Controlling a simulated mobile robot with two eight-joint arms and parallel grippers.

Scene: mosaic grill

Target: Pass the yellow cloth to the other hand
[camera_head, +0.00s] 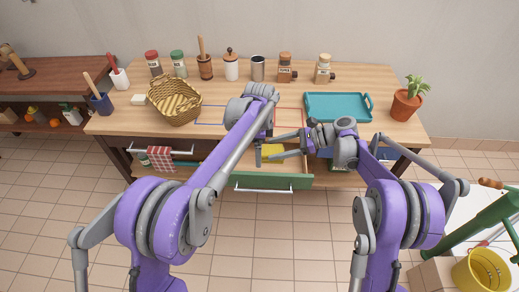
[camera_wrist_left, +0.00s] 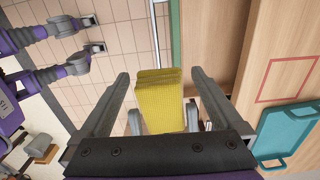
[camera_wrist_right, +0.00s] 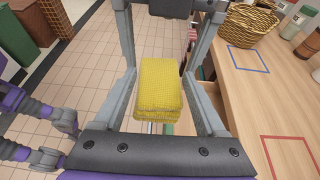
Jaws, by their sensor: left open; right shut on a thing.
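The yellow cloth (camera_head: 272,151) is a small folded block in the air above the open green drawer, in front of the table's middle. My right gripper (camera_head: 284,145) is shut on it from the right; the cloth also shows between its fingers in the right wrist view (camera_wrist_right: 160,88). My left gripper (camera_wrist_left: 158,76) is open, with the cloth (camera_wrist_left: 160,105) in the gap between its fingers and space on both sides. In the head view my left arm hides most of the left gripper.
The green drawer (camera_head: 290,182) stands open below the grippers. A wicker basket (camera_head: 175,102) is at the table's left, a teal tray (camera_head: 338,106) and potted plant (camera_head: 407,100) at its right. Several jars line the back. A yellow bucket (camera_head: 482,271) stands at lower right.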

